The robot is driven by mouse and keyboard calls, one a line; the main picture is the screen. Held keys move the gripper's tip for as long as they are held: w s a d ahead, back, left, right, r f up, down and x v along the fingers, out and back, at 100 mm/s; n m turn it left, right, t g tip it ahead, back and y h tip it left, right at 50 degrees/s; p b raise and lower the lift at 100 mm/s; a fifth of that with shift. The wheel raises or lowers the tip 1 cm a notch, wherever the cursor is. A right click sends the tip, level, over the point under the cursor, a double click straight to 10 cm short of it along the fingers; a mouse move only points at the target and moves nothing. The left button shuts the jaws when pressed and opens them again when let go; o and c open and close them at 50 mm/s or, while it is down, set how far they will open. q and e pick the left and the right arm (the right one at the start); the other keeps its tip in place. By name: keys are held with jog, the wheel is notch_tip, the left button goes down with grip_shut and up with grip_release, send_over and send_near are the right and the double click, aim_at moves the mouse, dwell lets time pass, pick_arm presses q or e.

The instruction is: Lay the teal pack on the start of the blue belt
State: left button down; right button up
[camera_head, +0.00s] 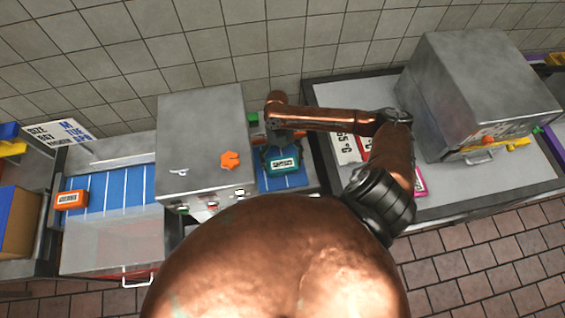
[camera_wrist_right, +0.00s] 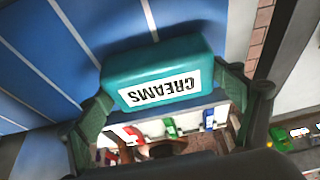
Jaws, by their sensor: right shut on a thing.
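The teal pack (camera_head: 283,162) has a white label with dark lettering and is at the short right stretch of the blue belt (camera_head: 283,182). It also shows in the right wrist view (camera_wrist_right: 155,62), label facing the camera, with blue belt (camera_wrist_right: 40,75) behind it. My right gripper (camera_head: 276,150) is shut on the pack, with one finger at each end in the wrist view (camera_wrist_right: 172,85). I cannot tell whether the pack touches the belt or is held just above it. My left gripper is not in view.
A grey machine housing (camera_head: 200,125) stands over the belt, just left of the pack. An orange pack (camera_head: 70,200) lies on the belt's left stretch. A large grey box machine (camera_head: 480,85) stands on the right table. A pink-edged pack (camera_head: 420,182) lies near my right arm.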

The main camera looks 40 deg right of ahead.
jog(key=o, duration=1.1)
jog(key=shift+r, duration=0.1)
jog(key=v, duration=1.1)
jog(key=shift+w+r, duration=0.2)
jog(key=shift+r, duration=0.15)
jog(key=shift+s+d, duration=0.1)
